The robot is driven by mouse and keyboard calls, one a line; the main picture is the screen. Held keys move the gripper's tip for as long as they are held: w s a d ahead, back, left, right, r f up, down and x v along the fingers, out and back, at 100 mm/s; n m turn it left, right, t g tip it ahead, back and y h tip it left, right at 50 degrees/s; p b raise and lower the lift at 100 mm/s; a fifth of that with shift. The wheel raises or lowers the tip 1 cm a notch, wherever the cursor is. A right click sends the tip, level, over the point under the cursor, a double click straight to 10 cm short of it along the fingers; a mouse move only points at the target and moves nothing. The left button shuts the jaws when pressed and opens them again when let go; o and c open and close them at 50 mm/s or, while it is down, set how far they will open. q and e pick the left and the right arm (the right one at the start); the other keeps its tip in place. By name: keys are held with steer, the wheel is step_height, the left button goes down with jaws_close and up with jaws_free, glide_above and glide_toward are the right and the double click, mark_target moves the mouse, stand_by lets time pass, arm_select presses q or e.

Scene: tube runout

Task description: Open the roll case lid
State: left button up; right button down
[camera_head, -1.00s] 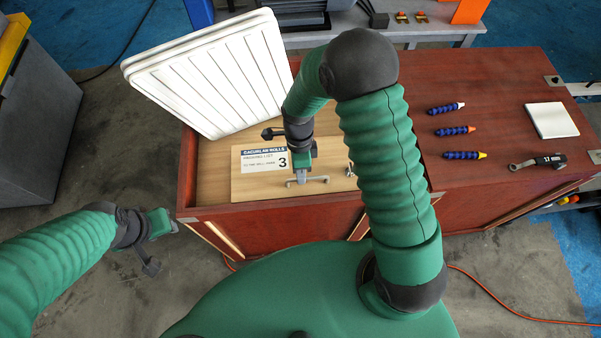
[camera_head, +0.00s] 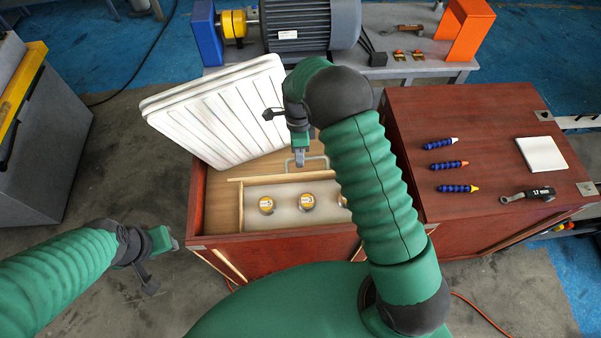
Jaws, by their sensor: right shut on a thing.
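The roll case (camera_head: 285,191) sits inside the red-brown wooden crate, with its inside showing. Several round pieces with yellow centres stand in a row in it, including one roll (camera_head: 267,206) at left. The case lid (camera_head: 262,179) is raised at the back and seen nearly edge-on, so its label is hidden. My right gripper (camera_head: 300,161) is shut on the lid's grey bar handle (camera_head: 318,158). My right arm covers the case's right part. My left gripper (camera_head: 174,243) hangs over the floor left of the crate; its jaws are too small to judge.
A white ribbed panel (camera_head: 222,112) leans at the crate's (camera_head: 300,246) back left. On the red-brown top at right lie several blue nozzles (camera_head: 440,144), a white pad (camera_head: 541,154) and a ratchet tool (camera_head: 528,194). A motor (camera_head: 310,24) stands behind on a bench.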

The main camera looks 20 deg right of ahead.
steer(key=w+d+f+b, duration=0.1)
steer(key=w+d+b, duration=0.2)
steer(key=w, duration=0.7)
steer(key=shift+f, duration=0.35)
steer(key=shift+w+d, duration=0.1)
steer(key=shift+d, duration=0.05)
steer(key=c, duration=1.5)
jaws_free()
steer(key=shift+w, duration=0.1)
steer(key=shift+r, duration=0.1)
